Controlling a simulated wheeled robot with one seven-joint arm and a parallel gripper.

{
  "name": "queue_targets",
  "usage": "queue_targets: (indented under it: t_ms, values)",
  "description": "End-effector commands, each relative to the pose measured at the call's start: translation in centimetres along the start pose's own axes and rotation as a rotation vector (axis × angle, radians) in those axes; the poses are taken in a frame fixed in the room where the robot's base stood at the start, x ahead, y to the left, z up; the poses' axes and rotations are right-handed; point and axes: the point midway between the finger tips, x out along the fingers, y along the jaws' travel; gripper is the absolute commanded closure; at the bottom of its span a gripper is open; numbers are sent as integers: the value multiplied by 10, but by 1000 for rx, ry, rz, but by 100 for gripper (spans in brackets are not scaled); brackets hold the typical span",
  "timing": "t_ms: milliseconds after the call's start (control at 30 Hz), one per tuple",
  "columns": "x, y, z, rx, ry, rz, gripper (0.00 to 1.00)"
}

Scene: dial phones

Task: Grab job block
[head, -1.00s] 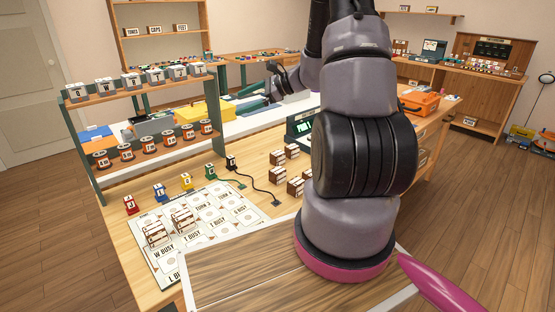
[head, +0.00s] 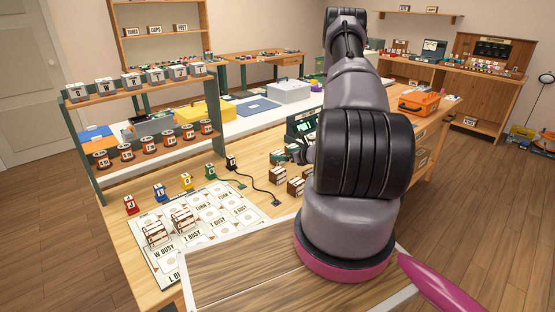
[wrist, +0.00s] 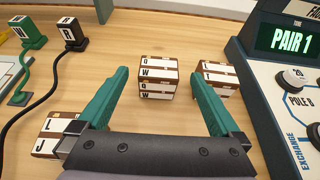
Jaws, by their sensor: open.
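Small brown job blocks with white lettered labels stand on the wooden table. In the wrist view, one block marked Q and W (wrist: 158,78) stands ahead, between the lines of my gripper's (wrist: 160,86) teal fingers. The gripper is open and empty. A second block (wrist: 217,76) is by the right fingertip, partly hidden by it. A block marked L and J (wrist: 48,136) is at lower left, partly behind the left finger. In the head view, my gripper (head: 286,154) is low over the block group, and blocks (head: 278,175) and (head: 296,187) show in front of it.
A dark console with a green "PAIR 1" screen (wrist: 292,38) stands close on the right. In the head view, a labelled board (head: 205,218) holds two block stacks, beside a rack of spools (head: 150,142).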

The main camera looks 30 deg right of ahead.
Motion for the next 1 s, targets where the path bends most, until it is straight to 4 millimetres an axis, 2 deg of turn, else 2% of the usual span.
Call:
queue_targets:
  t_ms: [100, 333, 600, 900, 933, 1000]
  values:
    - [17, 0, -1, -1, 1, 1, 0]
    - [36, 1, -1, -1, 0, 2, 0]
    - [74, 2, -3, -1, 0, 2, 0]
    - [79, 2, -3, -1, 1, 2, 0]
    - [79, 2, -3, -1, 1, 2, 8]
    - [78, 2, -3, -1, 1, 2, 34]
